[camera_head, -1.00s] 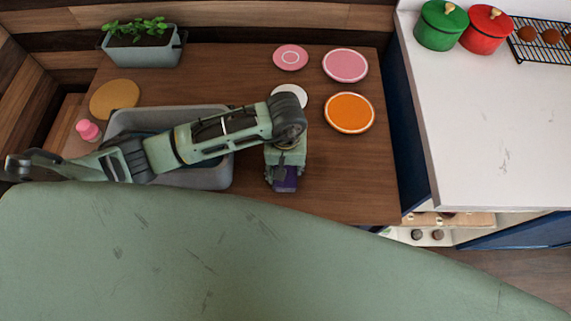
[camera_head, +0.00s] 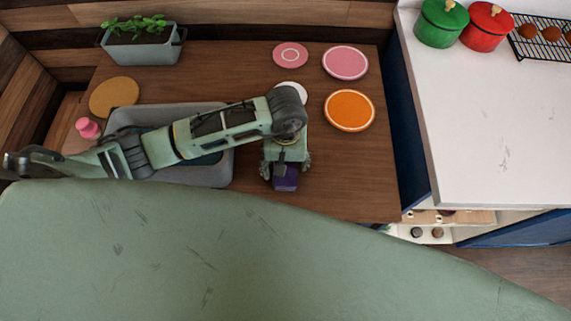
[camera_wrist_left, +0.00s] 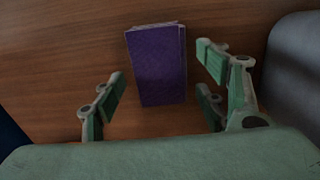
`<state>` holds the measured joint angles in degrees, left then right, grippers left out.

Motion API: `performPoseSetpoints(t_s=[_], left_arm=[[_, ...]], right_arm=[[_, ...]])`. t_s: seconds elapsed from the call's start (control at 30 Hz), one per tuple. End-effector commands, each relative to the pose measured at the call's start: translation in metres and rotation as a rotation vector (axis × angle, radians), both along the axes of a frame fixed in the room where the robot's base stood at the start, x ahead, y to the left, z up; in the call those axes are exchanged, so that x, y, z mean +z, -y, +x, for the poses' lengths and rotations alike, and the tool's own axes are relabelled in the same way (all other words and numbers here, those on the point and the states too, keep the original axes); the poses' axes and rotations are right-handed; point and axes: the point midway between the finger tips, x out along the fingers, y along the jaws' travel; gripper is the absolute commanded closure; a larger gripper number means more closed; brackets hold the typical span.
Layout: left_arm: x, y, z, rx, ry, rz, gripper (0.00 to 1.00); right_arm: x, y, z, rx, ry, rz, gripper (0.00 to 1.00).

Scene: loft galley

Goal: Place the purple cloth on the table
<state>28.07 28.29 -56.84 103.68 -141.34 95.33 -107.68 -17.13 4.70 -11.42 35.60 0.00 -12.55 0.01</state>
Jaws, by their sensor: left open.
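The purple cloth (camera_wrist_left: 158,65) is a folded rectangular block on the brown wooden table (camera_wrist_left: 60,60). It lies between my open left gripper's fingers in the left wrist view, with gaps on both sides. In the head view, the cloth (camera_head: 286,180) shows at the tips of my left gripper (camera_head: 286,172), low over the table (camera_head: 345,180) near its front edge. My left gripper (camera_wrist_left: 160,92) is open and touches nothing that I can see. My right gripper is not in view.
A grey bin (camera_head: 222,172) stands left of the cloth, partly under my arm. Behind are an orange plate (camera_head: 349,111), pink plates (camera_head: 345,63) and a white one (camera_head: 292,89). A planter (camera_head: 143,50) stands at the back left. Table to the right of the cloth is clear.

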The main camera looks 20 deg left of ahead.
Motion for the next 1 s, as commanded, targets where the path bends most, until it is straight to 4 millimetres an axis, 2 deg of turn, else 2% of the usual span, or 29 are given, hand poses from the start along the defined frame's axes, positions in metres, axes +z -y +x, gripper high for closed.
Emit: performPoseSetpoints(t_s=[0.3, 0.5, 0.7, 1.0], left_arm=[[0.066, 0.0, 0.002, -0.002, 0.007, 0.0, 0.33], [0.095, 0.0, 0.001, -0.001, 0.003, 0.0, 0.33], [0.104, -0.001, -0.001, 0.0, -0.001, 0.002, 0.33], [0.105, 0.0, -0.001, 0.0, 0.0, 0.001, 0.33]], right_arm=[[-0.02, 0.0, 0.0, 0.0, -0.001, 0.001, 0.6], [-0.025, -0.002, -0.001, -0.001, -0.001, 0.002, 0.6], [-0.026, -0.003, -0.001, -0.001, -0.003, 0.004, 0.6], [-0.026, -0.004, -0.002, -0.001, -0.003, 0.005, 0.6]])
